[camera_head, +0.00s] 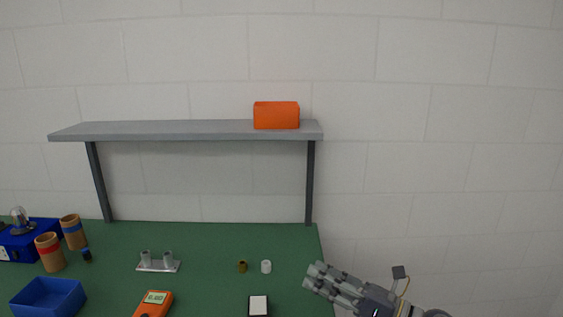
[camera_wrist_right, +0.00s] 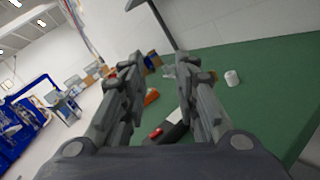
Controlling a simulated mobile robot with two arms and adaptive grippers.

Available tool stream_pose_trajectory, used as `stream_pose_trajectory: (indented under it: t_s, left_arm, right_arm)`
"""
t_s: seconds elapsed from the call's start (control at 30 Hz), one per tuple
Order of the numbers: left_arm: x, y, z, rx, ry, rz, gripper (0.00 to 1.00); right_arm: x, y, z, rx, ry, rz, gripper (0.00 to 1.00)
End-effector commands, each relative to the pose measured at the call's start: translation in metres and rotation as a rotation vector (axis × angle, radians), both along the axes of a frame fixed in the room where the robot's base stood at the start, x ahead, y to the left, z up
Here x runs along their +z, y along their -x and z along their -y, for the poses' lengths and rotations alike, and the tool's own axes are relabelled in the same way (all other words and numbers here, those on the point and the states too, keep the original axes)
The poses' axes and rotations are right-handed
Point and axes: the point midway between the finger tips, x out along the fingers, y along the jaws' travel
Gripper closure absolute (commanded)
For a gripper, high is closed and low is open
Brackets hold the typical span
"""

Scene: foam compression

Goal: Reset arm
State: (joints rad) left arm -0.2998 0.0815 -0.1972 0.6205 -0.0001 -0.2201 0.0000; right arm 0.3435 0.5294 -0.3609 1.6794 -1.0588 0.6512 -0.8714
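My right gripper (camera_head: 314,276) reaches in from the lower right of the head view, at the right edge of the green table (camera_head: 215,240). Its fingers also show in the right wrist view (camera_wrist_right: 159,62), spread apart with a clear gap and nothing between them, so it is open and empty. A white cylinder (camera_head: 266,267) and a small brown cylinder (camera_head: 242,267) stand on the table to its left. The white cylinder also shows in the right wrist view (camera_wrist_right: 232,78). My left gripper is not in view.
An orange meter (camera_head: 154,303), a black-edged white-topped object (camera_head: 258,306), a metal holder (camera_head: 158,266), a blue bin (camera_head: 48,297) and brown cups (camera_head: 50,252) are on the table. A grey shelf (camera_head: 180,130) carries an orange box (camera_head: 276,115). Right of the table is clear.

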Motion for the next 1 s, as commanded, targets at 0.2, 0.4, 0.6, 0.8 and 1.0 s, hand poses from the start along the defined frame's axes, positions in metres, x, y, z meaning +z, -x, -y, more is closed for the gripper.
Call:
stream_pose_trajectory:
  t_s: [0.2, 0.4, 0.6, 0.8, 1.0]
  left_arm:
    - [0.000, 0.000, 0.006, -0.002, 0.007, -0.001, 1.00]
    - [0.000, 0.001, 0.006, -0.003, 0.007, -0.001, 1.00]
    - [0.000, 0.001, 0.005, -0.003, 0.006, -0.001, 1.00]
    - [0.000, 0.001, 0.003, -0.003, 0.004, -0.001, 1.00]
    - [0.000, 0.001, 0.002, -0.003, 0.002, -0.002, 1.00]
  right_arm:
    - [0.014, -0.006, 0.037, -0.291, -0.540, -0.321, 0.72]
    - [-0.030, 0.006, 0.097, -0.575, -1.005, -0.683, 0.72]
    - [-0.115, 0.060, 0.141, -0.894, -1.419, -1.074, 0.72]
    - [-0.195, 0.152, 0.149, -1.237, -1.719, -1.433, 0.72]
    - [-0.232, 0.232, 0.138, -1.506, -1.858, -1.660, 0.72]
